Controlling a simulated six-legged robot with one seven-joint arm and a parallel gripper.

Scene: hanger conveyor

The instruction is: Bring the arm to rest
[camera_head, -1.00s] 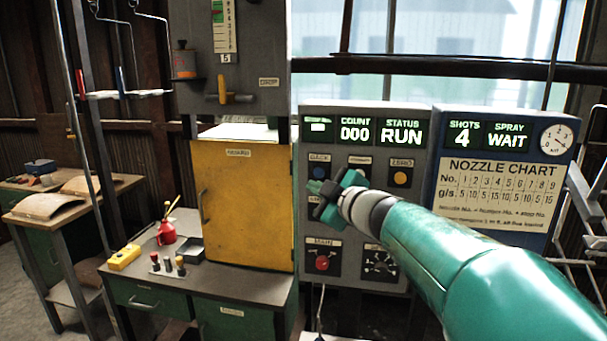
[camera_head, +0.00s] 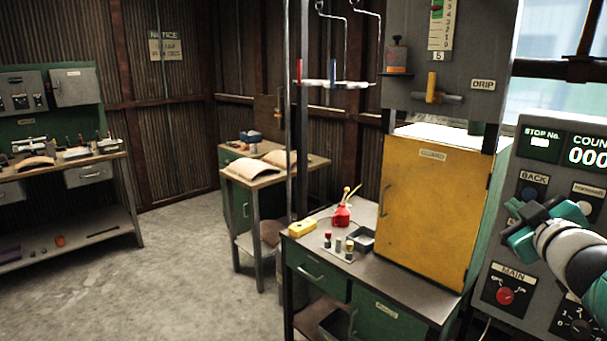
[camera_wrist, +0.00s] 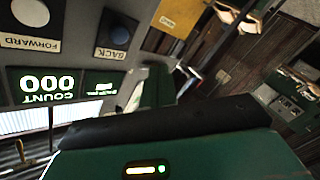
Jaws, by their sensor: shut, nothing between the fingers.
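My gripper (camera_head: 522,228) is at the right edge of the head view, in front of the grey control panel (camera_head: 513,262). It is teal, shut and empty. It is close to the BACK button (camera_head: 531,190) in that view; whether it touches the panel I cannot tell. In the wrist view my gripper's dark and green body fills the bottom. The same panel shows upside down there, with the BACK button (camera_wrist: 117,30), the FORWARD button (camera_wrist: 30,12) and the COUNT display reading 000 (camera_wrist: 47,85).
A yellow cabinet (camera_head: 428,210) stands on a green workbench (camera_head: 395,290) left of the panel. A red oil can (camera_head: 342,215) and yellow block (camera_head: 302,228) sit on the bench. A thin upright pole (camera_head: 289,120) stands before it. The concrete floor (camera_head: 185,265) at left is clear.

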